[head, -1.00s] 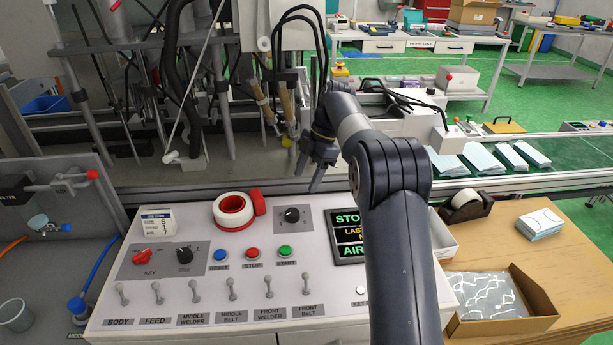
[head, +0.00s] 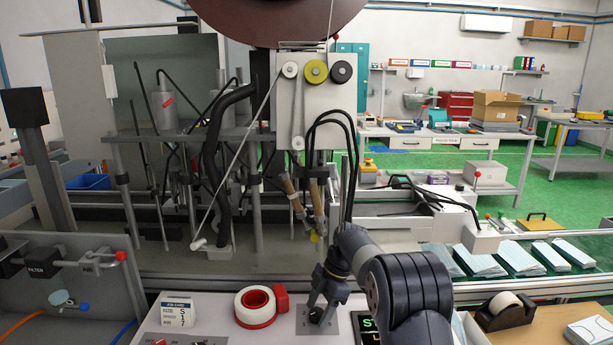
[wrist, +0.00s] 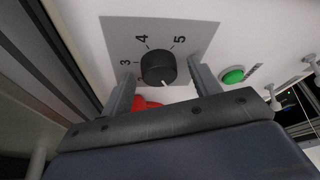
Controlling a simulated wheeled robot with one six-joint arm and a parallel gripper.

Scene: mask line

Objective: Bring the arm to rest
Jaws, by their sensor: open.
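My gripper (head: 319,306) is at the black rotary knob on the white control panel, at the lower middle of the head view. In the wrist view my gripper (wrist: 159,85) is open, its two fingers apart on either side of the knob (wrist: 159,68). The knob sits on a grey plate with the numbers 3, 4 and 5, and its white mark points down in that view. I cannot tell whether the fingers touch it. My arm (head: 405,295) comes in from the lower right of the head view.
A green button (wrist: 233,76) is beside the knob plate. A tape dispenser (head: 506,310) and stacks of blue masks (head: 518,257) are at the right. Machine posts and cables stand behind.

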